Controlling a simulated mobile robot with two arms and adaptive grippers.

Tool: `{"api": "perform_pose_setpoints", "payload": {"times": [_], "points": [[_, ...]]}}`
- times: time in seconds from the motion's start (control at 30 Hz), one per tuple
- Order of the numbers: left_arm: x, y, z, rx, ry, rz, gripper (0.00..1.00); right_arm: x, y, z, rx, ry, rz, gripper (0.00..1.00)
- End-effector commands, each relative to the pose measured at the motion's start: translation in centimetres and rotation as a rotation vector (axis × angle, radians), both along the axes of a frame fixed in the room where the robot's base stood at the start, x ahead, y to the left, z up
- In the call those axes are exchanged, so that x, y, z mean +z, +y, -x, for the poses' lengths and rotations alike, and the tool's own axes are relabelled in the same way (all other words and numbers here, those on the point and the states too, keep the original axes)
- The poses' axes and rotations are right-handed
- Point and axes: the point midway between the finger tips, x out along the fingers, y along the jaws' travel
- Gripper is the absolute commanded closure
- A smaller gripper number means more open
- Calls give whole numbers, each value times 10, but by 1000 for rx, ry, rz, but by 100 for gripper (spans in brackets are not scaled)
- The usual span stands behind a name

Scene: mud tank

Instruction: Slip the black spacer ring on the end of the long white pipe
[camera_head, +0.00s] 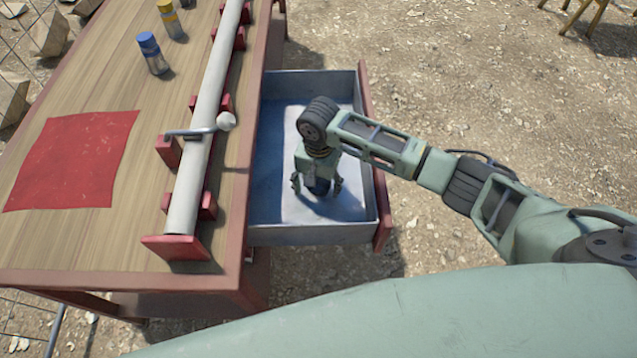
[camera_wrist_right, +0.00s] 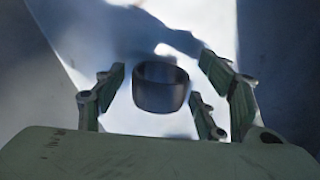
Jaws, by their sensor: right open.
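The long white pipe (camera_head: 202,120) lies along the table in red holders, with a metal clamp lever (camera_head: 192,132) across it. Its near end is at a red end block (camera_head: 176,247). My right gripper (camera_head: 318,188) is down inside the open drawer (camera_head: 277,235), pointing at its floor. In the right wrist view the black spacer ring (camera_wrist_right: 160,87) lies on the drawer floor between the open fingers of my right gripper (camera_wrist_right: 165,95). No finger clearly touches the ring. In the head view the ring is hidden by the gripper. My left gripper is not in view.
The drawer's walls stand close around my right gripper, with its red front (camera_head: 376,170) on the right. A red cloth (camera_head: 72,160), a blue-capped bottle (camera_head: 152,54) and a yellow-capped bottle (camera_head: 170,19) are on the wooden table (camera_head: 120,225). Gravel ground to the right is mostly clear.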

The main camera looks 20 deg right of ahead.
Motion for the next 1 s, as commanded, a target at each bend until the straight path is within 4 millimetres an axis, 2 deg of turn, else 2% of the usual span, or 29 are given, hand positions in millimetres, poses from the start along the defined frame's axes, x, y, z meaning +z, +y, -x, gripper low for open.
{"api": "perform_pose_setpoints", "payload": {"times": [0.17,0.4,0.6,0.8,1.0], "points": [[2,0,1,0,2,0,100,20,0,-1,1,-3,-2,35],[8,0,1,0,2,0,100,72,0,-1,1,-4,-2,35],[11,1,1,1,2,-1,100,107,0,-1,0,-2,-2,35],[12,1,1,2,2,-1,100,122,0,0,0,0,0,35],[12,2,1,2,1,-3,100,123,0,0,-1,1,-1,35]]}}
